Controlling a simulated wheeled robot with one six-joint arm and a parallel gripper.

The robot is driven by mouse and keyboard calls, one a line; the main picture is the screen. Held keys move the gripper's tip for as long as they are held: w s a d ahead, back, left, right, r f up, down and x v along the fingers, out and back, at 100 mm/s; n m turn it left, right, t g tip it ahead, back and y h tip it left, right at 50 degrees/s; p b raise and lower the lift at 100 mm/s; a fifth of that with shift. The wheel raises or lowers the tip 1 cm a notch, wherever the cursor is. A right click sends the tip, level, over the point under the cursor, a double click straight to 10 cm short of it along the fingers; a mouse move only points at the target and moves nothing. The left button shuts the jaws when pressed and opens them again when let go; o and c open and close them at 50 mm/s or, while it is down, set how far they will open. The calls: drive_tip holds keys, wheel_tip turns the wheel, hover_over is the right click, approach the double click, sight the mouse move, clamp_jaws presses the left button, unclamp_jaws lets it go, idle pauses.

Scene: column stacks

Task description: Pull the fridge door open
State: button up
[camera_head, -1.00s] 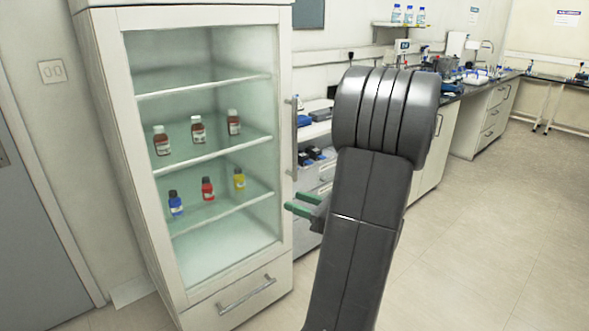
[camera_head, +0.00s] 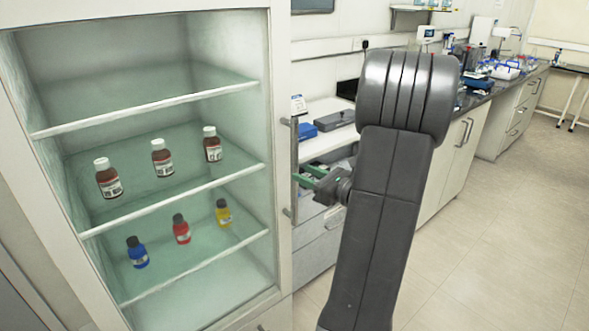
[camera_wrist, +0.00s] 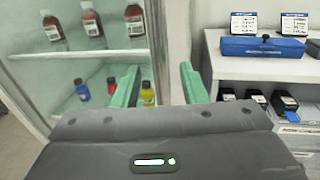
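The white fridge (camera_head: 281,60) fills the left of the head view, its glass door shut. A grey vertical bar handle (camera_head: 294,150) runs along the door's right edge. My gripper (camera_head: 301,176) has its green fingertips beside the handle's lower half. In the wrist view, the fingers of my gripper (camera_wrist: 160,82) stand apart, with the fridge's white frame (camera_wrist: 178,40) beyond them. I cannot tell whether the fingers touch the handle or go around it.
Brown bottles (camera_head: 163,158) and small coloured bottles (camera_head: 181,229) stand on the fridge shelves. A white shelf unit (camera_head: 322,143) with blue and black items stands right of the fridge. Lab benches (camera_head: 478,118) line the wall. The floor (camera_head: 490,230) at right is clear.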

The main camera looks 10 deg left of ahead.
sight(297, 171)
drive_tip(key=shift+x, duration=2.35)
clamp_jaws()
